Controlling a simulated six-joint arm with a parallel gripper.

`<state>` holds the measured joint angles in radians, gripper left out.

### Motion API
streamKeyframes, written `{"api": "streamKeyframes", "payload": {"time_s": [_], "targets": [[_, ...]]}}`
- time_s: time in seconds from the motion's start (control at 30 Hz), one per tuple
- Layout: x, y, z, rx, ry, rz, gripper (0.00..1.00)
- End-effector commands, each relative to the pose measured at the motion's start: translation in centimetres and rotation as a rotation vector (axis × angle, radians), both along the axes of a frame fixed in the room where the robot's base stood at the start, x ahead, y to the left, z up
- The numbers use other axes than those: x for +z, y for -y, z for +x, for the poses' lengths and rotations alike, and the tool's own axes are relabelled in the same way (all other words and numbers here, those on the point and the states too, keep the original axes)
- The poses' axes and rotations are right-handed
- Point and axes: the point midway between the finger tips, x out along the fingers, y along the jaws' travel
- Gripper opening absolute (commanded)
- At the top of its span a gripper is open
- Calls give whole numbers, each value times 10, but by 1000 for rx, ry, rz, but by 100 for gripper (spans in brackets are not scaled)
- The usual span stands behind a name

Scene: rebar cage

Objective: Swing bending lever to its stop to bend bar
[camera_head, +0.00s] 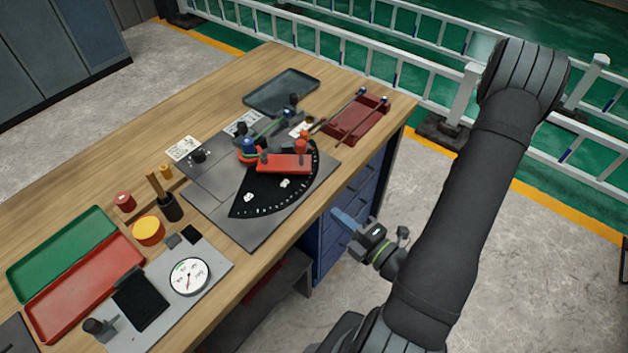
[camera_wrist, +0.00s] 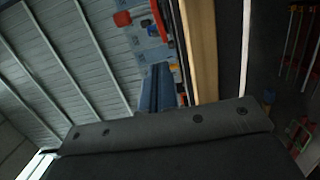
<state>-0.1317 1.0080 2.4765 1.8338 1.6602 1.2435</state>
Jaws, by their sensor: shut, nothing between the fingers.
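The bending fixture sits on a grey base plate (camera_head: 222,208) on the bench, with a black fan-shaped angle scale (camera_head: 270,195). A red lever-like bar (camera_head: 285,163) lies across the scale's upper part, with a red upright knob (camera_head: 302,146) near its right end. Blue and orange parts (camera_head: 248,150) stand at its left end. I cannot make out clearly how a bar sits in the fixture. My gripper (camera_head: 340,216) hangs off the bench's right edge, apart from the fixture, with its blue fingers shut and empty. The closed fingers (camera_wrist: 160,88) also show in the wrist view.
A dark red tray (camera_head: 358,120) with thin rods across it and a grey tray (camera_head: 281,92) lie behind the fixture. Green (camera_head: 62,252) and red (camera_head: 85,285) trays, a dial gauge (camera_head: 188,277) and small items occupy the left. Blue drawers (camera_head: 335,250) stand below the bench near my gripper.

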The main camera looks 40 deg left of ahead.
Motion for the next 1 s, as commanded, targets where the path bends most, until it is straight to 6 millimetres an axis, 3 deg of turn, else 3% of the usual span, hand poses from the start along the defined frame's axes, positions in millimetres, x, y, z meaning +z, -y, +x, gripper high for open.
{"api": "streamKeyframes", "payload": {"time_s": [1.0], "targets": [[1, -95, 16, 4, 8, 4, 0]]}}
